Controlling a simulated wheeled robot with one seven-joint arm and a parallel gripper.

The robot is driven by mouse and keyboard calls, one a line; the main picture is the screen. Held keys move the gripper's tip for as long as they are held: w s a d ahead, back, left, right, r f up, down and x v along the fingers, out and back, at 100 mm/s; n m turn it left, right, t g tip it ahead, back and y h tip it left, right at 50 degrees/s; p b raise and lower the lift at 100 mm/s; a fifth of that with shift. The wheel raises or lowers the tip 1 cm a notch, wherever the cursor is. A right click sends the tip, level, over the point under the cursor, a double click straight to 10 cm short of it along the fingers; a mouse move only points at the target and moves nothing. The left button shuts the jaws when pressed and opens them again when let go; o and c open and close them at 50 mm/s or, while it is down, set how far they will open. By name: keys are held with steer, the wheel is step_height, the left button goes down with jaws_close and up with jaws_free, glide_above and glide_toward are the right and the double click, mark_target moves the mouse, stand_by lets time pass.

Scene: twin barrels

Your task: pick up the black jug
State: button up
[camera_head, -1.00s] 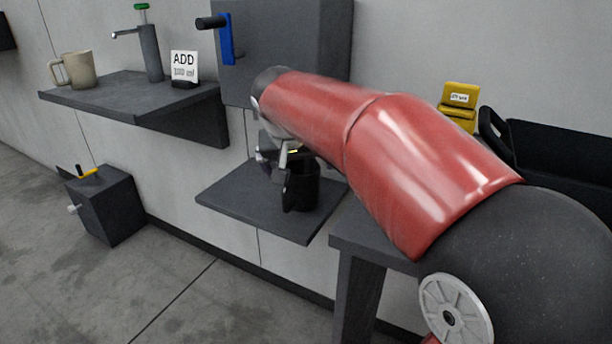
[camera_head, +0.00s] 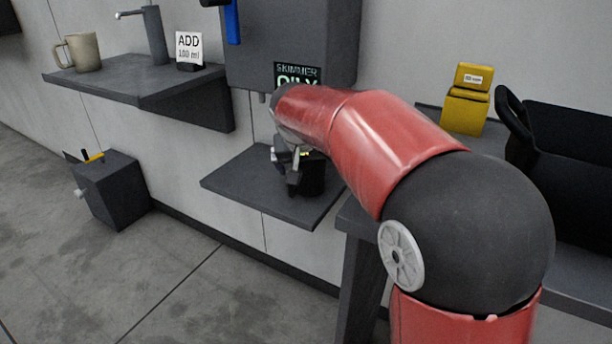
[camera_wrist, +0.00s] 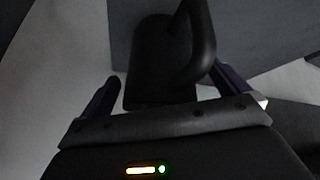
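The black jug (camera_head: 313,181) stands on the low grey shelf (camera_head: 240,190) below the wall box, partly hidden by my gripper (camera_head: 291,168) and arm. In the wrist view the dark jug (camera_wrist: 155,62) lies ahead of my gripper (camera_wrist: 170,92), with its handle (camera_wrist: 203,38) curving toward the upper right. The two fingers are spread wide with the jug's near end showing between them. A gap shows beside the left finger, and I cannot tell whether the right finger touches the jug.
The grey wall box (camera_head: 290,40) with a skimmer sign (camera_head: 298,75) hangs above the jug. A higher shelf (camera_head: 130,85) at left bears a beige mug (camera_head: 84,52), a pump tap and an ADD card. At right are a yellow container (camera_head: 466,105) and a black bin (camera_head: 565,150).

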steer(key=c, duration=1.2)
